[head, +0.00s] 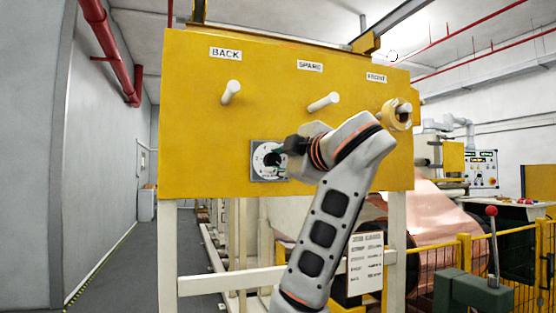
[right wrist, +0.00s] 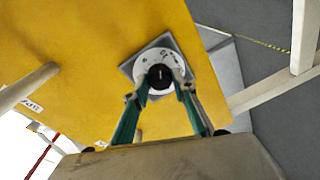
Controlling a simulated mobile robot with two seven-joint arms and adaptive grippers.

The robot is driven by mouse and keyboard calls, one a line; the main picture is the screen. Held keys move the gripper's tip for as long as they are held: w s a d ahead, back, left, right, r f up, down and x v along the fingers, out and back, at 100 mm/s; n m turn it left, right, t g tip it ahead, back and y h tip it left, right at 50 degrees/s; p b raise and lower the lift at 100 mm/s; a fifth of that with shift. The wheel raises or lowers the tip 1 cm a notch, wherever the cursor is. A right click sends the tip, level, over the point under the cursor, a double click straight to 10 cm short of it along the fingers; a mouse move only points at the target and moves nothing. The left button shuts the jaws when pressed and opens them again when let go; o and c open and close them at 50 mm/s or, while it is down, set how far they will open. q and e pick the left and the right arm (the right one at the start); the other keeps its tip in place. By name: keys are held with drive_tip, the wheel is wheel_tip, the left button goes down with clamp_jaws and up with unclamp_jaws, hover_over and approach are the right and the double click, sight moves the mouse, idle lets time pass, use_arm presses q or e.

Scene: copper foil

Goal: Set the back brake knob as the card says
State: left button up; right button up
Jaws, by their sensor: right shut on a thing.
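A round black knob (right wrist: 160,76) with a pale pointer mark sits at the centre of a white dial (right wrist: 141,65). The dial is on a square grey plate, which also shows on the yellow panel (head: 257,176) below the pegs in the head view. My right gripper (head: 282,158) reaches the dial from the right. In the right wrist view its green fingers (right wrist: 161,84) stand either side of the knob and are shut on it. The dial's marks are too small to read. A white card (head: 365,263) with lines of small, unreadable print hangs below the panel. My left gripper is out of view.
The yellow panel (head: 190,120) bears signs reading BACK (head: 226,54), SPARE and apparently FRONT. A white peg is under each of the first two; the right one carries a yellowish ring (head: 397,114). Copper foil (head: 430,212) and a yellow railing are at right. Floor at left is clear.

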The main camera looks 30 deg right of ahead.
drive_tip(key=n, duration=0.4)
drive_tip(key=shift+a, duration=0.1)
drive_tip(key=n, duration=0.4)
drive_tip(key=shift+n+g+h+p, duration=0.3)
drive_tip(key=shift+g+h+p, duration=0.05)
drive_tip(key=shift+g+h, duration=0.05)
drive_tip(key=n, duration=0.4)
drive_tip(key=n+h, duration=0.1)
drive_tip(key=n, duration=0.3)
drive_tip(key=shift+a+g, duration=0.1)
drive_tip(key=shift+g, duration=0.2)
drive_tip(key=shift+w+n+h, duration=0.1)
drive_tip(key=shift+n+h, duration=0.2)
drive_tip(key=o, duration=1.1)
